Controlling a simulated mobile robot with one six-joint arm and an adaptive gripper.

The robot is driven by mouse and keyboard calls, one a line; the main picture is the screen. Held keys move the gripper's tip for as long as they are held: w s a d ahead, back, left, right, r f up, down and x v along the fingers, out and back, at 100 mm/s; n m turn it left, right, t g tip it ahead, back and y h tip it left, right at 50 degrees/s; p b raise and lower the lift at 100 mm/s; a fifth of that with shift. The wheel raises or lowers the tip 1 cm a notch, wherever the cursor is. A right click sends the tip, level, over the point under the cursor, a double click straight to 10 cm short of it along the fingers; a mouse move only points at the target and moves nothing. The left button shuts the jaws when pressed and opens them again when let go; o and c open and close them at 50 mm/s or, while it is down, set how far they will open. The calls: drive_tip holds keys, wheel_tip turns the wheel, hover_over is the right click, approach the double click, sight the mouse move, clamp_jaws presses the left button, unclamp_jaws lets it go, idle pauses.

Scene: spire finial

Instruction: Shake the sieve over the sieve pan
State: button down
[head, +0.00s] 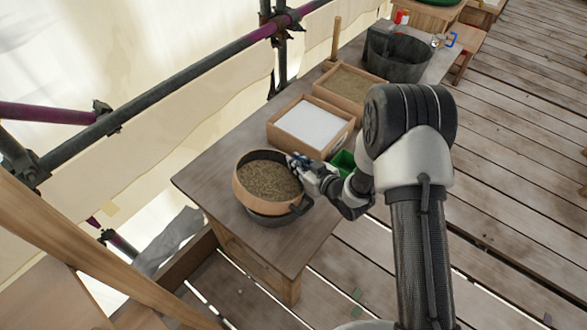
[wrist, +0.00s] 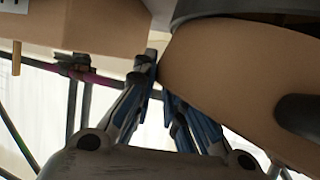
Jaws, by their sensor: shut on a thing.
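The sieve (head: 262,204) is a round, light-wood hoop full of brown, grainy material, near the left end of the bench. It sits over the dark grey sieve pan (head: 272,220), whose lower part shows beneath it; whether they touch is not clear. My gripper (head: 296,164) is at the sieve's right rim, shut on it. In the wrist view, the fingers (wrist: 160,85) meet the edge of the sieve's curved wooden wall (wrist: 230,75). A dark handle (wrist: 300,117) shows at right, and part of the grey pan (wrist: 215,10) at the top.
On the bench (head: 212,178), a wooden tray of white material (head: 309,124), a tray of brown material (head: 349,86) and a dark bucket (head: 398,56) stand farther back. A green container (head: 343,160) is partly behind my arm. A scaffold rail (head: 190,87) runs along the left.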

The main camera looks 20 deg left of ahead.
drive_tip(key=shift+s+a+f, duration=0.1)
drive_tip(key=shift+s+f, duration=0.05)
drive_tip(key=shift+s, duration=0.4)
drive_tip(key=shift+s+a+f, duration=0.1)
drive_tip(key=shift+s+f, duration=0.05)
drive_tip(key=shift+s, duration=0.35)
drive_tip(key=shift+w+d+r+b, duration=0.1)
drive_tip(key=shift+w+d+b, duration=0.15)
drive_tip(key=shift+w, duration=0.25)
drive_tip(key=shift+w+d+r+b, duration=0.1)
drive_tip(key=shift+w+d+b, duration=0.15)
drive_tip(key=shift+w, duration=0.25)
